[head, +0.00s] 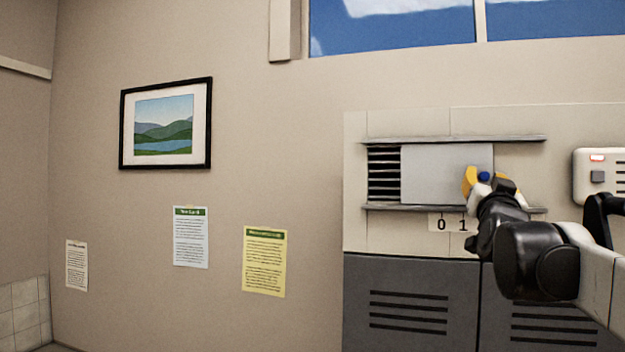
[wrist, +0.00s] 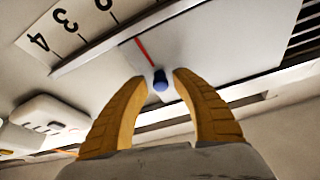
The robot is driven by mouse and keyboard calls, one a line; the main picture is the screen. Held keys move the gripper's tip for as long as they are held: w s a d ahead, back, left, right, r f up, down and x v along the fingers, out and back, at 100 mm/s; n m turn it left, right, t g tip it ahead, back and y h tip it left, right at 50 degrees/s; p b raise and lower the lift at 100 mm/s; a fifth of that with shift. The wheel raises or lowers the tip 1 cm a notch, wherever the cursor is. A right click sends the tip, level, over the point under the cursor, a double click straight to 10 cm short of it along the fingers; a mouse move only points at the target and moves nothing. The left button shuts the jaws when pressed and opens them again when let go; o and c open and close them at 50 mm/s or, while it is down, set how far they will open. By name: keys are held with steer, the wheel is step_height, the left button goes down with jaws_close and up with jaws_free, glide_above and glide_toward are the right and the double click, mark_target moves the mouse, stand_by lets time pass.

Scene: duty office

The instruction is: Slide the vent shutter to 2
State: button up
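The vent shutter (head: 435,175) is a pale grey plate between two horizontal rails, with dark vent slats (head: 384,174) uncovered to its left. It also shows in the wrist view (wrist: 215,50), bearing a blue knob (wrist: 161,84) and a red pointer line (wrist: 145,52). The number scale (head: 452,224) below shows 0 and 1; my arm hides the rest. In the wrist view the scale (wrist: 52,50) shows 3 and 4, with another digit cut off. My gripper (head: 489,184) has its yellow fingers (wrist: 158,79) on either side of the knob, with gaps visible. The exact pointer reading is unclear.
A white box with a red light (head: 598,178) is on the wall right of the vent, close to my arm. Grey lockers (head: 410,275) stand below. A framed picture (head: 166,125) and several notices hang on the wall at left.

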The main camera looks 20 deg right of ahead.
steer(key=shift+o, duration=0.2)
steer(key=shift+s+d, duration=0.35)
steer(key=shift+d, duration=0.3)
steer(key=shift+w+a, duration=0.2)
steer(key=shift+a, duration=0.2)
steer(key=shift+s+a+f, duration=0.1)
steer(key=shift+s+f, duration=0.1)
steer(key=shift+s, duration=0.25)
steer(key=v, duration=1.1)
steer(key=shift+a, duration=0.2)
steer(key=shift+w+d, duration=0.1)
steer(key=w+d+r+n+t+y+b, duration=0.1)
steer(key=w+d+n, duration=0.1)
steer(key=w+n, duration=0.1)
steer(key=w+d+r+n+y+b, duration=0.1)
steer(key=w+d+n, duration=0.1)
steer(key=w+n, duration=0.1)
steer(key=w+d+r+n+t+y+b, duration=0.1)
steer(key=w+d+r+n+y, duration=0.1)
steer(key=w, duration=0.1)
steer(key=shift+d+r+n+t, duration=0.1)
steer(key=shift+d+n+t, duration=0.2)
steer(key=shift+n, duration=0.1)
